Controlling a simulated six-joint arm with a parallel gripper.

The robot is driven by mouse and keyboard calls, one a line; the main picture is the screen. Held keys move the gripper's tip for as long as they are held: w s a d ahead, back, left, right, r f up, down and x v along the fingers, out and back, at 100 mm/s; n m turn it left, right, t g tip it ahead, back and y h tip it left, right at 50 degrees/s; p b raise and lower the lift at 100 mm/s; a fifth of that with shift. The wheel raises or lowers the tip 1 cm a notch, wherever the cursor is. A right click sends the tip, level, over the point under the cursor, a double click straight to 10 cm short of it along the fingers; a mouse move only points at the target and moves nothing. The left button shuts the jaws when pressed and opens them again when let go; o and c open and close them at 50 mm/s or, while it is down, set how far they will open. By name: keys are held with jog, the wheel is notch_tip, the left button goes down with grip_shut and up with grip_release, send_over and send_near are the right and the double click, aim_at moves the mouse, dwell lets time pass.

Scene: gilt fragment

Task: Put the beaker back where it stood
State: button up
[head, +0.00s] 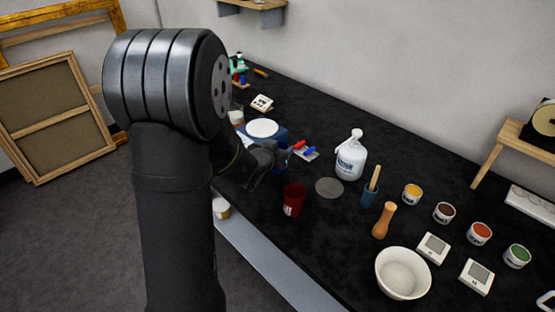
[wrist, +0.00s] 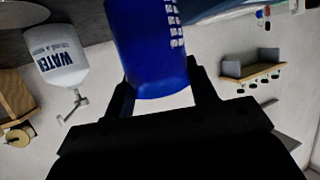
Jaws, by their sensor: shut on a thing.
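A blue beaker (wrist: 150,45) with white graduation marks is between the fingers of my gripper (wrist: 162,92) in the wrist view. My gripper is shut on it. In the head view my gripper (head: 272,157) is over the dark bench, left of a round grey disc (head: 329,188), and only a little of the blue beaker (head: 284,160) shows past it. A red cup (head: 293,200) stands on the bench just below my gripper in the picture. The disc is bare. My arm hides part of the bench's left side.
A white water bottle (head: 351,158) stands behind the disc, with a blue pot (head: 371,193) holding a pestle to its right. A wooden peg (head: 384,220), a white bowl (head: 403,272) and several paint tins (head: 444,213) lie further right. A white plate (head: 263,128) is behind my gripper.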

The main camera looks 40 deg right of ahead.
jog(key=shift+w+f, duration=0.15)
jog(key=shift+f, duration=1.95)
jog(key=shift+f, duration=0.15)
jog(key=o, duration=1.1)
jog(key=shift+a+r, duration=0.2)
jog(key=shift+r, duration=0.05)
jog(key=v, duration=1.1)
jog(key=shift+a, duration=0.25)
jog(key=shift+d, duration=0.1)
